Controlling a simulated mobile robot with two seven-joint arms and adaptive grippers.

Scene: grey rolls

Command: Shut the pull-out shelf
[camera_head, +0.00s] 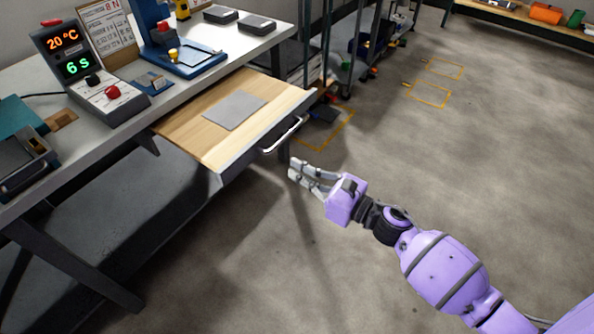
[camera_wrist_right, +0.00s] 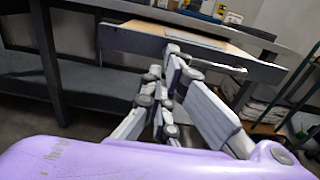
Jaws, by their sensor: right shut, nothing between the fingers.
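The pull-out shelf (camera_head: 190,118) is a light wooden board with a grey front, extended out from under the workbench top. A grey flat sheet (camera_head: 234,110) lies on it. Its pale bar handle (camera_head: 283,134) is on the front face. My right gripper (camera_head: 297,168) is shut and empty, in front of the shelf and a little below the handle in the head view, apart from it. In the right wrist view the shelf front (camera_wrist_right: 135,41) and handle (camera_wrist_right: 222,66) show beyond my gripper fingers (camera_wrist_right: 174,60). My left gripper is not in view.
The grey workbench (camera_head: 133,127) carries a control box with displays (camera_head: 90,80), a blue press (camera_head: 180,55) and dark blocks (camera_head: 257,24). A dark lower shelf (camera_head: 125,215) lies under it. A rack (camera_head: 340,50) stands beyond.

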